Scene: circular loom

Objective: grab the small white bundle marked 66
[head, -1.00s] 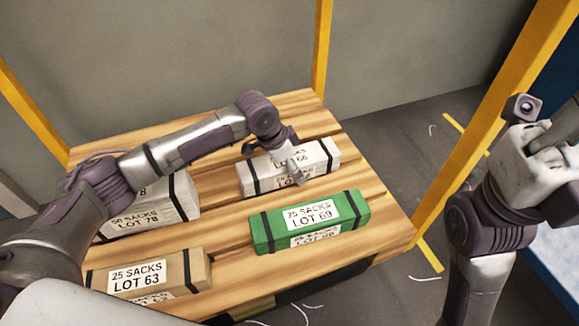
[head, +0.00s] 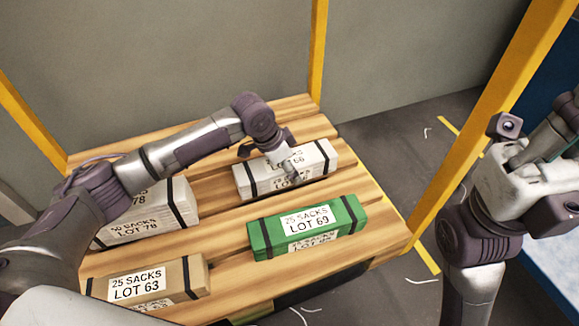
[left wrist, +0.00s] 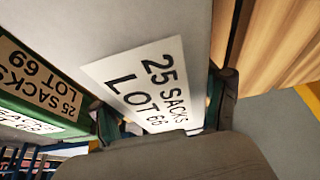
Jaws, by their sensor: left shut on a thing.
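The small white bundle (head: 314,160) with black straps and a label ending in 66 lies on the wooden pallet, near its back right. In the left wrist view the bundle (left wrist: 140,35) fills the middle, with its label reading 25 SACKS LOT 66. My left gripper (head: 270,160) reaches over it from above, one finger on each long side, and is shut on it. Both fingertips of the left gripper (left wrist: 164,108) show beside the label. The bundle still appears to rest on the slats. My right arm's wrist is at the right edge of the head view; its fingers cannot be made out.
A green bundle, LOT 69 (head: 262,236), lies just in front of the white one. A larger white bundle, LOT 78 (head: 180,197), and a brown bundle, LOT 63 (head: 190,277), lie to the left on the pallet (head: 390,215). Yellow posts (head: 318,50) stand around it.

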